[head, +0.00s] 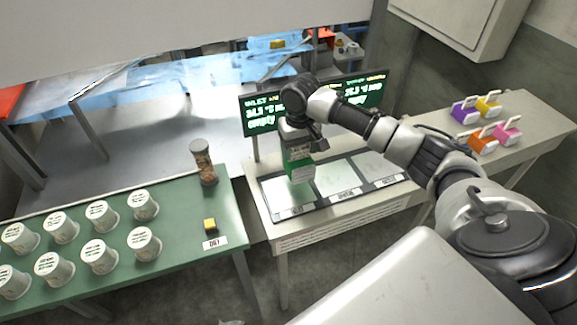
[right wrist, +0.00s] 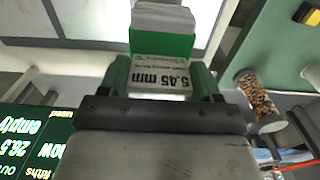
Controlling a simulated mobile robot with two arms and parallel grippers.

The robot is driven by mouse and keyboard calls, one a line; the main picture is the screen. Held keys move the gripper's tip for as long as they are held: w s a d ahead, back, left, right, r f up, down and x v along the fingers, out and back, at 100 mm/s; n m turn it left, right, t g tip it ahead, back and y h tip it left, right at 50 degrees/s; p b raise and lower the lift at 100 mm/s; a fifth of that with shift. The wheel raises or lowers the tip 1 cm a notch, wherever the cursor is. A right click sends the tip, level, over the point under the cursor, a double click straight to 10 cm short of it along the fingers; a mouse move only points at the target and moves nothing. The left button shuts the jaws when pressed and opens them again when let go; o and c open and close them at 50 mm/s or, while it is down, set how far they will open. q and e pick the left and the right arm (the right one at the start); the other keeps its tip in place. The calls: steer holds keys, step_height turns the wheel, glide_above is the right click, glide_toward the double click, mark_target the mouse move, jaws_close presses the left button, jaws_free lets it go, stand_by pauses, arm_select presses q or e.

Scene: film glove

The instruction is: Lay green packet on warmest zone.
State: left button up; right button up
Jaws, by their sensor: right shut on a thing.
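My right gripper (head: 296,138) is shut on the green packet (head: 299,163) and holds it upright over the left zone (head: 277,198) of the zone tray. I cannot tell whether its lower end touches the surface. In the right wrist view the packet (right wrist: 148,44) sits between both fingers (right wrist: 162,84), and its label reads "5.45 mm". The middle zone (head: 338,181) and right zone (head: 376,164) are bare. A dark display (head: 262,121) behind has green readings, partly hidden by my arm; "empty" is legible, the temperatures are unclear. My left gripper is out of view.
A green table (head: 190,235) at left holds several white cups (head: 98,215), a jar of beads (head: 203,162) and a small yellow block (head: 210,225). Several coloured handled items (head: 488,104) stand on the bench at right. A gap separates the green table from the zone bench.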

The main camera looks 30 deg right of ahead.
mark_target(289, 164)
steer(key=a+f, duration=0.2)
steer(key=a, duration=0.1)
steer(key=shift+a+p, duration=0.15)
steer(key=shift+p, duration=0.15)
step_height(289, 164, down, 3)
steer(key=shift+s+f+p, duration=0.1)
steer(key=shift+p, duration=0.4)
steer(key=shift+f, duration=0.35)
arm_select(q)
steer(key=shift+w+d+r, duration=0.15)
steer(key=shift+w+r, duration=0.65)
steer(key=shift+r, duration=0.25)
arm_select(e)
steer(key=shift+f, duration=0.2)
steer(key=o, duration=1.2)
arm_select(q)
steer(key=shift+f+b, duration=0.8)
arm_select(e)
step_height(289, 164, up, 12)
steer(key=shift+r, duration=0.1)
